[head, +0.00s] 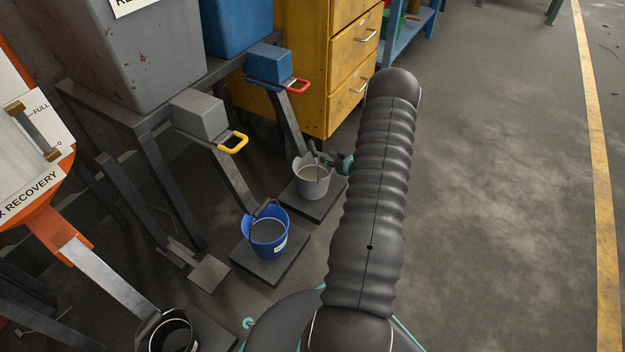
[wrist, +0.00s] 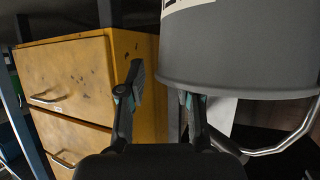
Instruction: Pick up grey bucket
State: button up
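The grey bucket (head: 310,184) stands upright on a dark square plate on the floor in the head view. It has a pale label, and its inside shows partly. My gripper (head: 333,160) is at the bucket's right rim, partly hidden behind my arm. One finger appears over or inside the mouth, the other outside to the right. In the wrist view the bucket (wrist: 240,50) fills the upper right, with a metal bar curving below it. My gripper (wrist: 160,92) is open there. The right fingertip meets the bucket's edge and is partly hidden; the left finger is apart from the wall.
A blue bucket (head: 268,238) stands on its own plate nearer me, and a black bucket (head: 173,335) is at the bottom left. Slanted chutes with yellow and red handles hang above. A yellow drawer cabinet (head: 318,60) stands close behind. Open floor (head: 490,180) lies to the right.

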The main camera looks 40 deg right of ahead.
grip_shut()
jog(key=shift+r, duration=0.1)
